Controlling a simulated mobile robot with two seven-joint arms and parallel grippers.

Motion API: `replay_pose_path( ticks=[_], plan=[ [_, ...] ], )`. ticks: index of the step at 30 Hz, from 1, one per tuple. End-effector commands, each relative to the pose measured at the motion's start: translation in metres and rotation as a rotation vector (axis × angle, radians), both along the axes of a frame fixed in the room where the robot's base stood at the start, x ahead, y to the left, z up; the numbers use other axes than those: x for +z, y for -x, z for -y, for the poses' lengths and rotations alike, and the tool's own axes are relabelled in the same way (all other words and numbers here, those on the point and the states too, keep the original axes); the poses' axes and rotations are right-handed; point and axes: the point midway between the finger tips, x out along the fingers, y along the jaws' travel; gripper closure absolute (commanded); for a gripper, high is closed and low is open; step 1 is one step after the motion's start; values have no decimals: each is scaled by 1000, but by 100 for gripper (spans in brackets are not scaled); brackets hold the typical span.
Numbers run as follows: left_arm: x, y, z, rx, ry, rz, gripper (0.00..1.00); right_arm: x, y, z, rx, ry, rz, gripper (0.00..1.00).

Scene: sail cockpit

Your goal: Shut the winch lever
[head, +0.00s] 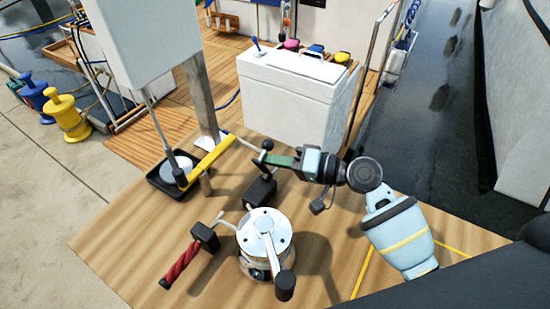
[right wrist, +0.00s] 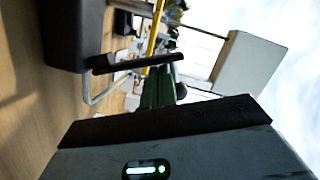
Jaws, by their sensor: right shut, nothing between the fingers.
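The winch (head: 262,243) is a silver drum standing on the wooden top. Its silver lever (head: 268,247) lies across the top and ends in a black grip (head: 285,286) toward the front. My right gripper (head: 270,160), with green fingers, is shut and empty behind the winch, apart from the lever. It is beside a black knob (head: 267,145) on a thin rod; I cannot tell if they touch. In the right wrist view the fingers (right wrist: 160,86) are close to a black bar (right wrist: 140,62) on a bent metal rod. My left gripper is not in view.
A white cabinet (head: 290,95) stands farther back. The front left wooden top (head: 120,240) is clear.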

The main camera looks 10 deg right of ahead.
Motion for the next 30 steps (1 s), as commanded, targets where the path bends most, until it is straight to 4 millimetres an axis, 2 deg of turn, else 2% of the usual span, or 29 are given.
replay_pose_path(
  ticks=[17,30],
  plan=[
    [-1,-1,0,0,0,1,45,-1,8,-7,2,95,94,100],
    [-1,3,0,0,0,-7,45,-8,26,-25,3,339,335,100]
  ],
)
